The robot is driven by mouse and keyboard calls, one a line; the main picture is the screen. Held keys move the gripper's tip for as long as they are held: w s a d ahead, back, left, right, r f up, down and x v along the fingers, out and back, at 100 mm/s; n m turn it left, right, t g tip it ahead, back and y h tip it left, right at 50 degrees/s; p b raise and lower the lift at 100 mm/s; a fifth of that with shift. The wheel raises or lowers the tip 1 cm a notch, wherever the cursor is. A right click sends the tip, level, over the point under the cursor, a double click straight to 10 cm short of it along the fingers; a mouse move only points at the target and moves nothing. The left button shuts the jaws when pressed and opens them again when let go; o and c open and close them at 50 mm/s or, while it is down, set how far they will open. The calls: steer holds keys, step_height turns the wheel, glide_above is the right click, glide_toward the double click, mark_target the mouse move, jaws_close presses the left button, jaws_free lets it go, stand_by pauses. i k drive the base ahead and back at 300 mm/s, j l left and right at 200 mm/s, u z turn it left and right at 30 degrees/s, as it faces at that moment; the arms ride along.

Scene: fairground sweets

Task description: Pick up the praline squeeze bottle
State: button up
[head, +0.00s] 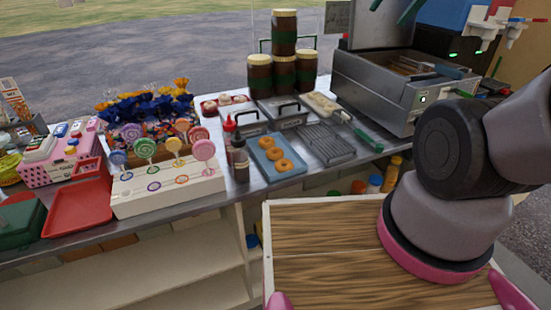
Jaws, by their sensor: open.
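A dark brown squeeze bottle (240,164) with a dark nozzle stands upright on the steel counter, between the white lollipop stand and the blue tray of doughnuts. I take it to be the praline bottle; no label is readable. A red-tipped squeeze bottle (229,125) stands just behind it, partly hidden. My arm is at the right of the head view, well apart from both bottles. My gripper cannot be made out in this view.
The lollipop stand (180,193) is close on the bottle's left, the blue tray (264,146) close on its right. Behind are a steel hotplate (272,114), stacked brown jars (284,74) and a fryer (372,92).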

mark_target(240, 160)
steer(key=k+j+z, duration=0.15)
steer(key=j+z, duration=0.2)
steer(key=k+j+z, duration=0.15)
steer(key=j+z, duration=0.15)
steer(key=k+j+z, duration=0.35)
steer(key=i, duration=0.1)
